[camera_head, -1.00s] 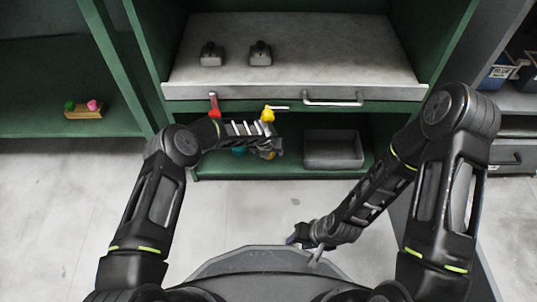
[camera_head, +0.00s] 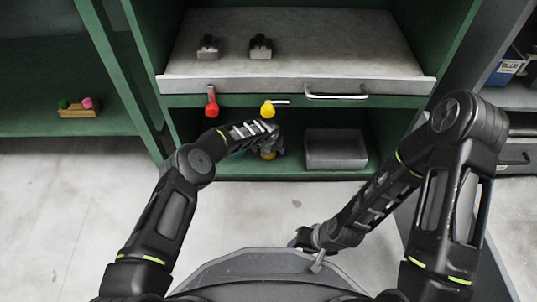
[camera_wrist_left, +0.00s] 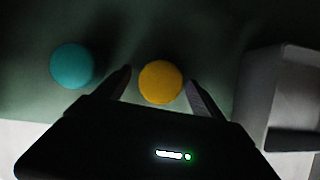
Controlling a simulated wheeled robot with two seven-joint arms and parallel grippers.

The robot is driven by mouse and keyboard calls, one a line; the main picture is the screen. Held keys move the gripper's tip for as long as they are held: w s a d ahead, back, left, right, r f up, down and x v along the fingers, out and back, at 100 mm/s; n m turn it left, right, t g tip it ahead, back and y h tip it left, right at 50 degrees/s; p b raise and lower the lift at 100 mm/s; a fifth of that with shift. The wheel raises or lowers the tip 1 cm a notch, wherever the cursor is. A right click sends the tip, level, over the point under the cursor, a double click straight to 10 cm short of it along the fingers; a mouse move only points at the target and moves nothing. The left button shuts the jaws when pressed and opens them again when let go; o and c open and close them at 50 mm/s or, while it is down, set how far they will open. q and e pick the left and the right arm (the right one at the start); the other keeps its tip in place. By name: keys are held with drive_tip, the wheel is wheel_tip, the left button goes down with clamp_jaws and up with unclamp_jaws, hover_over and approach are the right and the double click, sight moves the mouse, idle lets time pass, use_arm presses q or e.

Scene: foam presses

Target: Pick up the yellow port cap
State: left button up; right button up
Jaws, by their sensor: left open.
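The yellow port cap (camera_wrist_left: 161,82) is a round disc in the left wrist view, on the dark green lower shelf. My left gripper (camera_wrist_left: 160,84) is open, with one finger on each side of the cap and a small gap to each. In the head view the left gripper (camera_head: 272,149) reaches into the lower shelf, and a bit of the yellow cap (camera_head: 268,156) shows beside it, mostly hidden. A teal cap (camera_wrist_left: 72,66) lies to the left of the yellow one. My right gripper (camera_head: 305,239) is low near my base, too small to judge.
A grey bin (camera_head: 335,150) stands right of the caps; its wall (camera_wrist_left: 262,95) shows in the wrist view. Above hang a red handle (camera_head: 211,103) and a yellow knob (camera_head: 268,110), below the grey worktop (camera_head: 340,50). The floor in front is clear.

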use_arm(q)
drive_tip(key=shift+c, duration=0.5)
drive_tip(key=c, duration=1.4)
